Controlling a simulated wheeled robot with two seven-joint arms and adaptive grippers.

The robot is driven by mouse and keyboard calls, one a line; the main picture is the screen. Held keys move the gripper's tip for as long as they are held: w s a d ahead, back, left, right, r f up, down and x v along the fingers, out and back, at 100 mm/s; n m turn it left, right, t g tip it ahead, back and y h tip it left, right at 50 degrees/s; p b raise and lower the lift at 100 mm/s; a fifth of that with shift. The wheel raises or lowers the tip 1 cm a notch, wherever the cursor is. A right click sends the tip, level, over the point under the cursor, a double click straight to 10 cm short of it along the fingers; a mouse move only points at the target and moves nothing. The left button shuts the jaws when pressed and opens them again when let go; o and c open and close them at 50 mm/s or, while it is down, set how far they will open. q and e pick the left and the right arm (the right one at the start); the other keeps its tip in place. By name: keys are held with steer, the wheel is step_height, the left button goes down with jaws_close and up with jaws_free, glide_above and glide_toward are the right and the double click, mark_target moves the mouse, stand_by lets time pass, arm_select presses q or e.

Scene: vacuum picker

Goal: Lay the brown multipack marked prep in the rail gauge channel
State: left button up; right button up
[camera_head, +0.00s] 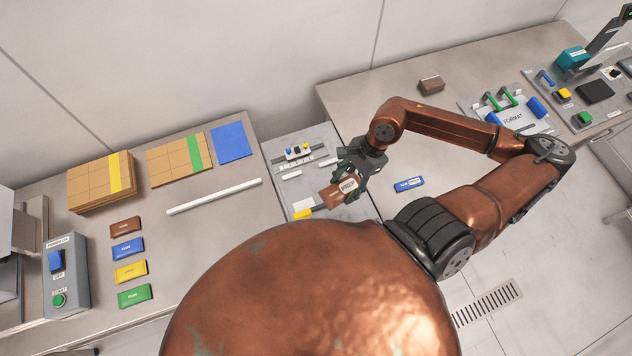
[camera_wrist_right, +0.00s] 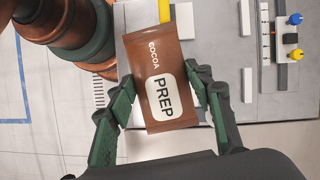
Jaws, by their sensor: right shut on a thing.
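The brown multipack (camera_head: 336,195) with a white PREP label is in my right gripper (camera_head: 353,178) in the head view. In the right wrist view the multipack (camera_wrist_right: 158,62), printed COCOA and PREP, sits between the two fingers (camera_wrist_right: 163,88), which are shut on its sides. The grey rail gauge plate (camera_head: 285,150) lies below and beside it, with light rails and blue and yellow knobs. The gauge plate (camera_wrist_right: 285,102) also shows in the right wrist view. The pack covers part of the plate. I cannot tell whether it touches it. My left gripper is not in view.
A blue pack (camera_head: 409,184) lies right of the gripper. A yellow piece (camera_head: 303,214) is at the plate's near end. The left table holds cartons (camera_head: 90,195), a white bar (camera_head: 213,197) and several coloured packs. A brown block (camera_head: 431,86) stands on the right table.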

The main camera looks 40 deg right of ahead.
steer(key=shift+s+d+r+m+t, duration=0.15)
steer(key=shift+s+d+r+m, duration=0.25)
steer(key=shift+s, duration=0.2)
steer(key=shift+s+d+r+m+t, duration=0.15)
steer(key=shift+s+r+m, duration=0.1)
steer(key=shift+s+m, duration=0.3)
steer(key=w+f, duration=0.2)
steer(key=w, duration=0.2)
steer(key=w+a+f, duration=0.1)
steer(key=w+f, duration=0.2)
steer(key=w, duration=0.1)
steer(key=w+f+b, duration=0.1)
steer(key=w+f, duration=0.2)
steer(key=w, duration=0.1)
steer(key=shift+w+a+f, duration=0.1)
steer(key=shift+w+a, duration=0.15)
steer(key=shift+w, duration=0.1)
steer(key=shift+w+f, duration=0.35)
steer(key=shift+f, duration=0.15)
steer(key=f, duration=0.3)
steer(key=shift+w+f+p, duration=0.1)
steer(key=shift+w+p, duration=0.2)
steer(key=shift+f, duration=0.3)
